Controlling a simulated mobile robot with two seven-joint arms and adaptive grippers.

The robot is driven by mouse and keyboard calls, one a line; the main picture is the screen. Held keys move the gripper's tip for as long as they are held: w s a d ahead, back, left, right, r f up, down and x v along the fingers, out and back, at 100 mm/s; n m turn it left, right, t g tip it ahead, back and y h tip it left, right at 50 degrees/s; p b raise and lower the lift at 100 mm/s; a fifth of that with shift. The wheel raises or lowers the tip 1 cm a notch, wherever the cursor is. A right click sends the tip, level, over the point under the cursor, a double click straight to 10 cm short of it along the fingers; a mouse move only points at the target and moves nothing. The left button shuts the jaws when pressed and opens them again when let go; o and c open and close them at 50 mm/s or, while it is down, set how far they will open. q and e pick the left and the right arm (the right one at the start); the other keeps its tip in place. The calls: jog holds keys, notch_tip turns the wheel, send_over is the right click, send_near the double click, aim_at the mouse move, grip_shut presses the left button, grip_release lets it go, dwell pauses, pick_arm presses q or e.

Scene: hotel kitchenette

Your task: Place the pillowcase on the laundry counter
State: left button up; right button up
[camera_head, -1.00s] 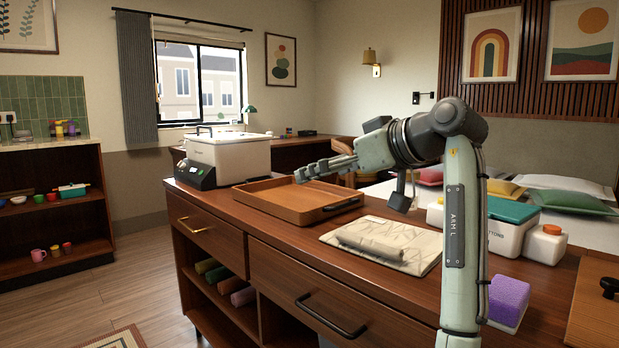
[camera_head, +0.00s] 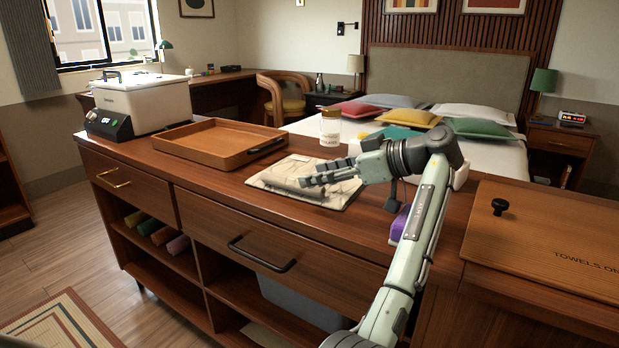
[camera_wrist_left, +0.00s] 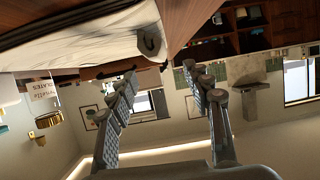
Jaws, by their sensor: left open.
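A flat cream cloth (camera_head: 341,194) lies on the wooden counter, with a rolled beige cloth (camera_head: 285,186) along its near side. I cannot tell which of them is the pillowcase. Both show in the left wrist view, the flat cloth (camera_wrist_left: 75,45) at upper left and the roll's end (camera_wrist_left: 150,41) beside it. My left gripper (camera_head: 312,180) is open, with its fingers just over the cloths in the head view, hiding part of them. In the left wrist view the fingers (camera_wrist_left: 160,82) are apart with nothing between them. My right gripper is not in view.
A wooden lid (camera_head: 540,240) with a black knob is at right. A bed with pillows stands behind.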

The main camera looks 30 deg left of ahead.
aim_at(291, 176)
pick_arm(q)
jog(key=shift+a+f, duration=0.3)
jog(key=shift+a, duration=0.35)
jog(key=shift+x, duration=1.1)
jog(key=x, duration=0.3)
jog(key=shift+a+f+p, duration=0.15)
jog(key=shift+a+p, duration=0.15)
jog(key=shift+p, duration=0.05)
jog(key=shift+a, duration=0.15)
grip_shut()
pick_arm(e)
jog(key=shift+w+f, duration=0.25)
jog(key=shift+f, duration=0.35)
